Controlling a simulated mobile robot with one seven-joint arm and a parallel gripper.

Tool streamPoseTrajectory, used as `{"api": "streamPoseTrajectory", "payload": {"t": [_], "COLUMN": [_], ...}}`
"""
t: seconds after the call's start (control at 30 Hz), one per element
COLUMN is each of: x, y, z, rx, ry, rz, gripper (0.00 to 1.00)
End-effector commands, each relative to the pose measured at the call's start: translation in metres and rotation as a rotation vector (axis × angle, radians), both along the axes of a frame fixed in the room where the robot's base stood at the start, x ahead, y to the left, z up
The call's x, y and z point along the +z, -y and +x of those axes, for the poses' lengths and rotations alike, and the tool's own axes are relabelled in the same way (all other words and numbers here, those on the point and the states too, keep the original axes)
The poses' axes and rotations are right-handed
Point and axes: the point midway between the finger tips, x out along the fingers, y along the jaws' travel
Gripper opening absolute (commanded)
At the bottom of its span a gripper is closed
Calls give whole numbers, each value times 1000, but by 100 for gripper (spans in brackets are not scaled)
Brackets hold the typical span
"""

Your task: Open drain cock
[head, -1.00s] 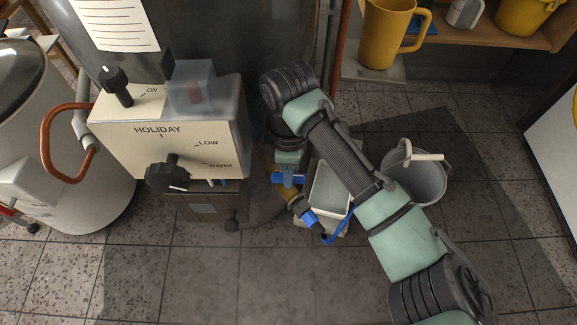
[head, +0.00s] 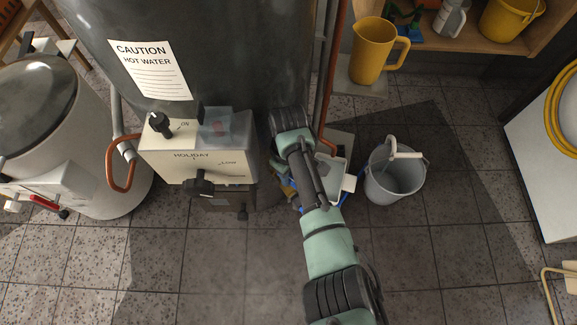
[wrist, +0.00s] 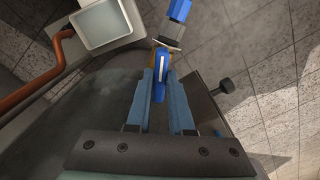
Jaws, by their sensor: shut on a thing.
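The drain cock has a blue lever (wrist: 160,82) with a pale stripe, seen in the wrist view on a brass body. My gripper (wrist: 162,74) has its two blue fingers around the lever, shut on it. A blue hose fitting (wrist: 178,12) lies just beyond the cock. In the head view, my arm hides the lever and the fingers; only a bit of brass body (head: 287,190) shows beside the arm. The cock is low at the foot of the dark tank (head: 240,70). The lever's exact angle to the body is hard to tell.
A cream control box (head: 195,160) with black knobs stands left of my arm. A white tray (head: 337,178) and a grey bucket (head: 395,175) are at the right. A copper pipe (wrist: 35,80) runs near the tray. The tiled floor in front is open.

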Motion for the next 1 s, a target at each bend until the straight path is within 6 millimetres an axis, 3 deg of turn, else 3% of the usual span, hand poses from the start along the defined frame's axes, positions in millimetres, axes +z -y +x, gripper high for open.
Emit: {"api": "streamPoseTrajectory", "payload": {"t": [0.4,0.87,0.9,1.0], "x": [0,-1,-1,-1], "y": [-2,-2,-2,-1], "z": [-1,-1,-1,-1], "rx": [-155,-167,-167,-167], "ry": [-4,-4,-4,-3], "rz": [2,3,3,2], "gripper": [0,0,22,40]}}
